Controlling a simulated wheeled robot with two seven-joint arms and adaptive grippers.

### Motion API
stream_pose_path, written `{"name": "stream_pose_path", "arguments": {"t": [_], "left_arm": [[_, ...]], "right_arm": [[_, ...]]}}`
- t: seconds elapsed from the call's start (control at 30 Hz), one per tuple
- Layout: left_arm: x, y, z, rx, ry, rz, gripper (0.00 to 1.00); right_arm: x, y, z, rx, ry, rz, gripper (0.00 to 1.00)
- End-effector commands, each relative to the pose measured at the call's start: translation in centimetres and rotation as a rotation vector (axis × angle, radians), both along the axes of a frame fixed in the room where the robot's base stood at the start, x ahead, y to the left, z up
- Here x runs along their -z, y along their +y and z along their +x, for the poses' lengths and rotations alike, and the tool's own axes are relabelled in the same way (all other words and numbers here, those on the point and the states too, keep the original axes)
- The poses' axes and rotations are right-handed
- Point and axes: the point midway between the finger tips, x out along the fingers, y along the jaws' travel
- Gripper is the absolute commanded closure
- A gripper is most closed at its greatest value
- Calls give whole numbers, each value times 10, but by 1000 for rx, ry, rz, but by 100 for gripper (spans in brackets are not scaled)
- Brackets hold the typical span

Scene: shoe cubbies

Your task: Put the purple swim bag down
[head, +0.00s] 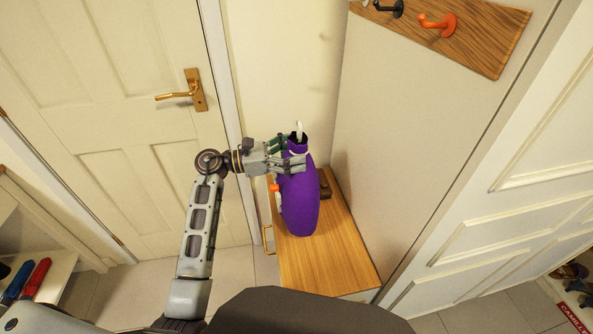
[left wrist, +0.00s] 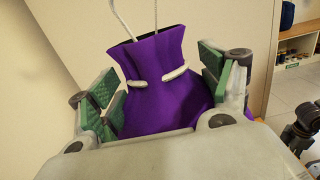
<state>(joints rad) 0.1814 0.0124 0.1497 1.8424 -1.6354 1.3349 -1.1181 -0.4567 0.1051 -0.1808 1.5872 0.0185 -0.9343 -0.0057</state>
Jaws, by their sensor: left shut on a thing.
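The purple swim bag (head: 299,203) is upright in the head view, over the wooden top of a low bench (head: 325,262). My left gripper (head: 295,162) comes in from the left and is shut on the bag's upper part, just below its gathered neck. In the left wrist view the bag's neck (left wrist: 155,60) stands up between the green-padded fingers of my left gripper (left wrist: 160,92), with a white cord around it. I cannot tell whether the bag's bottom touches the bench. My right gripper is not in view.
A dark brown object (head: 324,187) lies on the bench behind the bag. A panel with a hook board (head: 470,30) stands to the right. A cream door (head: 110,120) is at the left. The front of the bench top is clear.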

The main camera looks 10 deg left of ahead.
Motion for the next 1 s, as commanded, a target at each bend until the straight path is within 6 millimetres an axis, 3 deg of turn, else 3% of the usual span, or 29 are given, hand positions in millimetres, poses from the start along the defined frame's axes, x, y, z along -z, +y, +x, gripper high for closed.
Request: {"name": "stream_pose_path", "arguments": {"t": [0.17,0.57,0.77,1.0], "left_arm": [[12,0,0,-1,-1,-4,80],[15,0,0,0,-2,-2,80],[33,0,0,-1,0,-3,80],[51,0,0,1,-2,-2,80]], "right_arm": [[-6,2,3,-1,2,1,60],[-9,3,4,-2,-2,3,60],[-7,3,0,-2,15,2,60],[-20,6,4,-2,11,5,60]]}}
